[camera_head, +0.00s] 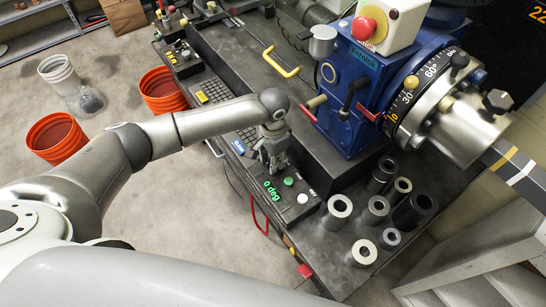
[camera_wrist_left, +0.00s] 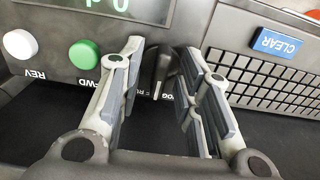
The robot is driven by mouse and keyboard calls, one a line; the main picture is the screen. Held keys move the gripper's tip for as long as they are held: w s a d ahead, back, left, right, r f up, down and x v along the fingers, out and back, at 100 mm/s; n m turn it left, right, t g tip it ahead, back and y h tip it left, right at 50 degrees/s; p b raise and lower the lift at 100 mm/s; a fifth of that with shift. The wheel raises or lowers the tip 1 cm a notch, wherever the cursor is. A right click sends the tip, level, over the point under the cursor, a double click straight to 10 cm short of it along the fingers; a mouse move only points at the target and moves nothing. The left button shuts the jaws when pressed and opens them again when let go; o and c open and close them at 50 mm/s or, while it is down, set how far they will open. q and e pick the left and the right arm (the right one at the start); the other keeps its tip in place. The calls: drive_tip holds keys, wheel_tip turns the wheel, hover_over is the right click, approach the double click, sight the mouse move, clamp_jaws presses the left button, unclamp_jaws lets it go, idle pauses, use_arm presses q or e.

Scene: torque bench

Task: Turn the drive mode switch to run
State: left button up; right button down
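The drive mode switch (camera_wrist_left: 160,70) is a dark lever knob on the black control panel in the left wrist view. Parts of the labels RUN and JOG show beside its lower end, partly covered by my fingers. Which label it points to I cannot tell. My left gripper (camera_wrist_left: 160,55) is open, with one finger on each side of the knob and visible gaps to it. In the head view my left gripper (camera_head: 272,165) points down over the panel and hides the switch.
A green FWD button (camera_wrist_left: 84,54) and a white REV button (camera_wrist_left: 19,44) sit left of the fingers. A green display (camera_head: 270,190) reads 0 deg. A blue CLEAR key (camera_wrist_left: 276,43) and keypad are at the right. Metal sockets (camera_head: 337,211) and the blue machine (camera_head: 345,95) stand nearby.

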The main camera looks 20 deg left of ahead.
use_arm(q)
drive_tip(key=shift+c, duration=0.5)
clamp_jaws()
drive_tip(key=shift+r, duration=0.1)
drive_tip(key=shift+m+p, duration=0.7)
drive_tip(key=shift+m, duration=0.2)
drive_tip(key=shift+m+p, duration=0.6)
drive_tip(key=shift+m, duration=0.6)
drive_tip(key=shift+m+p, duration=0.6)
drive_tip(key=shift+m, duration=1.7)
drive_tip(key=shift+o, duration=0.5)
unclamp_jaws()
